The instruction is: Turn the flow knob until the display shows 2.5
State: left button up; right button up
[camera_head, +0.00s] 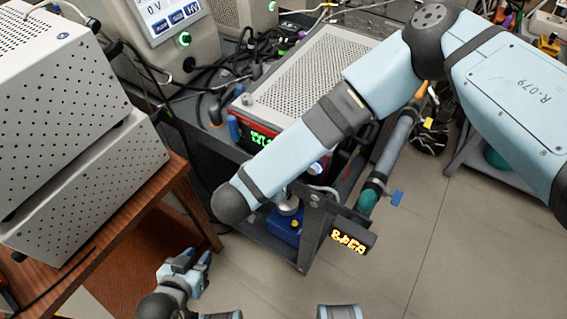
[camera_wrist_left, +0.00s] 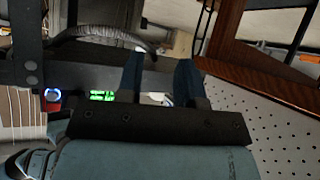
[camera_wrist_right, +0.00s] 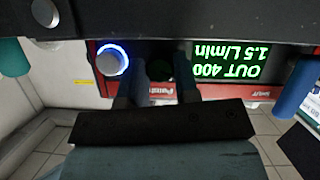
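The flow unit (camera_head: 320,65) has a perforated grey top and a red front in the head view. Its green display (camera_head: 262,137) is partly behind my right arm. In the right wrist view the display (camera_wrist_right: 226,64) is upside down and reads OUT 400, 1.5 L/min. A silver knob (camera_wrist_right: 110,62) with a glowing blue-white ring sits on the same front; it also shows in the head view (camera_head: 316,168). My right gripper (camera_wrist_right: 160,72) is open and empty, beside the knob, not around it; the head view hides it. My left gripper (camera_head: 194,258) is open and empty, low near the wooden table.
A dark cart frame (camera_head: 303,240) surrounds the unit, with a yellow-digit display (camera_head: 352,238) at its corner. A wooden table (camera_head: 165,205) with perforated grey boxes (camera_head: 60,90) stands left. Cables lie behind the unit. The floor at right (camera_head: 460,250) is clear.

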pick_arm(q)
jog(key=f+b, duration=0.1)
jog(key=b, duration=0.3)
jog(key=d+f+t+h+b, duration=0.1)
jog(key=b, duration=0.4)
jog(key=shift+w+d+f+b, duration=0.1)
jog(key=shift+w+d+b, duration=0.05)
jog(key=shift+w+b, duration=0.2)
pick_arm(e)
jog(key=m+t+y, duration=0.1)
jog(key=m, duration=0.1)
jog(key=m+t+y, duration=0.1)
jog(key=m, duration=0.1)
jog(key=shift+s+d+m+y, duration=0.15)
jog(key=shift+m+y, duration=0.15)
jog(key=shift+m, duration=0.1)
pick_arm(q)
jog(key=shift+f, duration=0.1)
pick_arm(e)
jog(key=o, duration=0.9)
pick_arm(q)
jog(key=shift+f, duration=0.1)
pick_arm(e)
jog(key=shift+o, duration=0.2)
jog(key=shift+s, duration=0.1)
